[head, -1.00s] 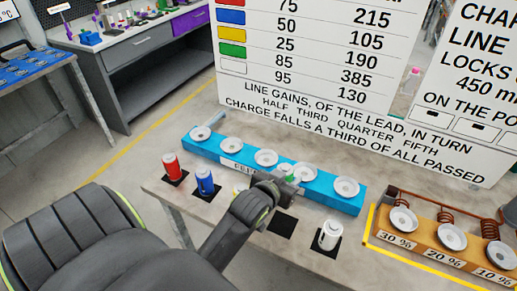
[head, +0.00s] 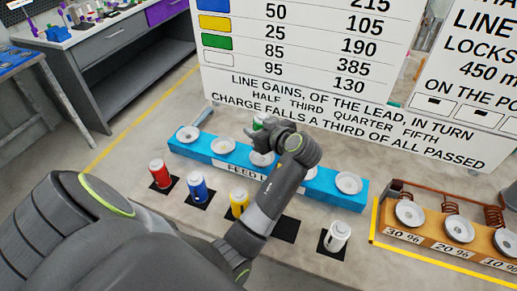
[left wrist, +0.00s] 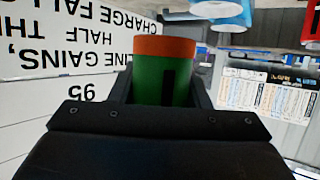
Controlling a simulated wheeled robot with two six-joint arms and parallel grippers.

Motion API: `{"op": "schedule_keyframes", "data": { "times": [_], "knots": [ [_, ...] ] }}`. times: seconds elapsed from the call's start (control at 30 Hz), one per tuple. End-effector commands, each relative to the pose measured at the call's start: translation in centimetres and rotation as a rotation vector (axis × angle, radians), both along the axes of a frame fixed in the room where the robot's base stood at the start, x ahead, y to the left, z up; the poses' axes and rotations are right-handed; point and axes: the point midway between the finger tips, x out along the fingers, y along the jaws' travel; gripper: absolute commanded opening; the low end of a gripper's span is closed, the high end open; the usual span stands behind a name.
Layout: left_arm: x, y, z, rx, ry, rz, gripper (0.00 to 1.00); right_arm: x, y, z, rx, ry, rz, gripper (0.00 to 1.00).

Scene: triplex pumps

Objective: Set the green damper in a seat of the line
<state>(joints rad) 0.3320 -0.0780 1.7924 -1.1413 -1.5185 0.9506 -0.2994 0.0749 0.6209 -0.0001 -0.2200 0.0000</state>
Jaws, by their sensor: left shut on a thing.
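The green damper (head: 259,121) shows as a small green and white piece at my left gripper (head: 270,127) in the head view. In the left wrist view, the green damper (left wrist: 163,82) with an orange end band sits between the two fingers of my left gripper (left wrist: 160,90), which is shut on it. The blue feed line (head: 235,162) has several round white seats, among them a left-end seat (head: 188,133), a second seat (head: 222,145) and a right-end seat (head: 348,183). My gripper is over the line's middle and partly hides the seats there. My right gripper is not in view.
A red (head: 160,174), a blue (head: 199,187), a yellow (head: 239,204) and a white damper (head: 337,236) stand on dark pads in front of the line. A wooden rack (head: 440,229) with coils and seats stands at right. A large sign (head: 310,85) rises behind.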

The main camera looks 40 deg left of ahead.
Motion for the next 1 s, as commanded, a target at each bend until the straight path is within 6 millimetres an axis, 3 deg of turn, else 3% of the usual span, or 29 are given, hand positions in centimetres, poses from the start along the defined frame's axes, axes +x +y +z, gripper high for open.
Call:
{"op": "schedule_keyframes", "data": {
  "times": [0.2,0.5,0.87,0.9,1.0],
  "knots": [
    [0.0,0.0,-2.9,0.002,0.000,-0.001,0.07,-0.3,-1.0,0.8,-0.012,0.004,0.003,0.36],
    [0.0,0.0,-6.6,0.002,0.001,-0.003,0.07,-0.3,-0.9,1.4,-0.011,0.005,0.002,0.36],
    [0.0,0.0,-7.2,0.001,-0.002,-0.004,0.07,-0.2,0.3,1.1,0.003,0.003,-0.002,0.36],
    [0.0,0.0,-7.2,0.000,0.000,-0.003,0.48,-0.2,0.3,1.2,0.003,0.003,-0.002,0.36],
    [0.0,0.0,-7.1,0.000,0.000,-0.003,0.61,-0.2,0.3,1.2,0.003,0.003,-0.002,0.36]
  ]
}}
